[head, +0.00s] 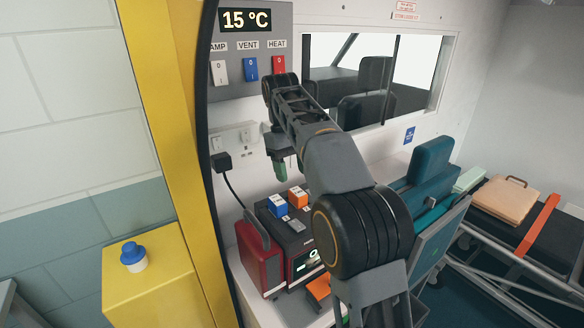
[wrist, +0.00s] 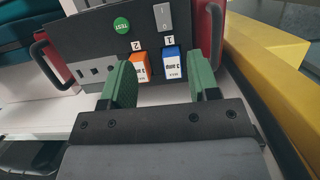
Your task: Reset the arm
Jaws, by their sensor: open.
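My arm stretches up from the lower right in the head view, with its wrist in front of the wall below the red HEAT switch (head: 279,66). My gripper (head: 281,172) points down above the red and dark device (head: 258,262); only part of its green fingers shows there. In the wrist view my gripper (wrist: 162,80) has its two green fingers wide apart with nothing held between them. Beyond them, the device (wrist: 90,45) carries an orange block (wrist: 141,66) at slot 2 and a blue block (wrist: 171,63) at slot 1. The fingers look apart from both blocks.
A switch panel (head: 230,85) reads 15 °C. A black plug (head: 221,162) sits at the wall socket, its cable hanging down. A teal seat (head: 430,170) and a stretcher (head: 530,235) are right.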

